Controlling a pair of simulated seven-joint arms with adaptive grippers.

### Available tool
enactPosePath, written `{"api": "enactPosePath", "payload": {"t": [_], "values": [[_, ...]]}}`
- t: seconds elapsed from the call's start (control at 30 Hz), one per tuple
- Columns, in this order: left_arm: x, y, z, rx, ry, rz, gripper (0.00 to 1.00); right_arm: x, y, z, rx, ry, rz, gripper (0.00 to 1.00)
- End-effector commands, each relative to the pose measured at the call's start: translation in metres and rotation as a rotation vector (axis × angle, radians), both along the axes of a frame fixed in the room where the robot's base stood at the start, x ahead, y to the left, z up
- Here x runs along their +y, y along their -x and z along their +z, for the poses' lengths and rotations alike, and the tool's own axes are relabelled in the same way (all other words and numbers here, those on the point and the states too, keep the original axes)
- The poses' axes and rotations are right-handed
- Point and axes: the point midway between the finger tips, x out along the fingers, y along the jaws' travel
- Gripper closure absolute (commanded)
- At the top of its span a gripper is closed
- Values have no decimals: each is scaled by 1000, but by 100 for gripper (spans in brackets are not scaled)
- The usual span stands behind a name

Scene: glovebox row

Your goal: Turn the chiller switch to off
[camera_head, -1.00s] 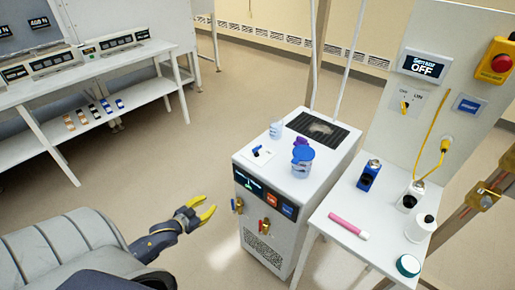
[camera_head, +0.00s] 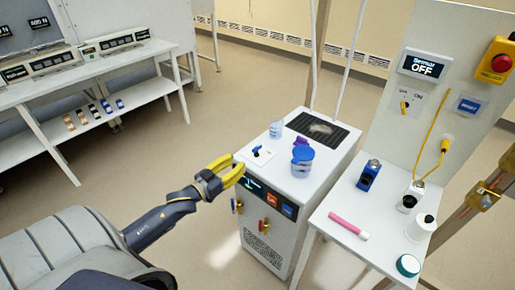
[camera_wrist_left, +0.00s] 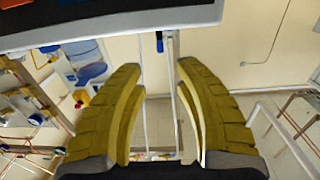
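The chiller (camera_head: 268,231) is a white box in the middle of the head view. It has a dark display strip, orange and blue buttons and a vented front. A small switch with a blue lever (camera_head: 257,150) on a white plate sits on its top near the left edge. A small blue lever also shows between the fingers in the wrist view (camera_wrist_left: 159,42), probably the same switch. My left gripper (camera_head: 232,168), with yellow fingers, is open and empty at the chiller's upper front left edge, short of the switch, and partly covers the display. My right gripper is out of view.
A blue-lidded jar (camera_head: 302,160) and a clear bottle (camera_head: 276,130) stand on the chiller. A side table (camera_head: 335,216) at right holds bottles and a pink marker. The panel behind has a display reading OFF (camera_head: 424,67) and a yellow cable.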

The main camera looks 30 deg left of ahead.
Motion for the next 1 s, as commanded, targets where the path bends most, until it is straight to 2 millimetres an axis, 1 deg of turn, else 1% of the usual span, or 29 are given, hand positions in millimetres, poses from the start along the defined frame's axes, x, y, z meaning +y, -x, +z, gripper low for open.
{"api": "enactPosePath", "payload": {"t": [0.03,0.1,0.6,0.8,1.0], "values": [[-1,-9,1,-2,-1,1,67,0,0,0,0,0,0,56],[-3,-19,1,-1,0,1,67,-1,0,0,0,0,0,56],[-15,-90,1,-1,-1,1,67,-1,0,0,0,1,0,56],[-19,-109,0,1,0,1,67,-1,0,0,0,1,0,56],[-21,-118,0,1,-1,1,67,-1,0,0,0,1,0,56]]}}
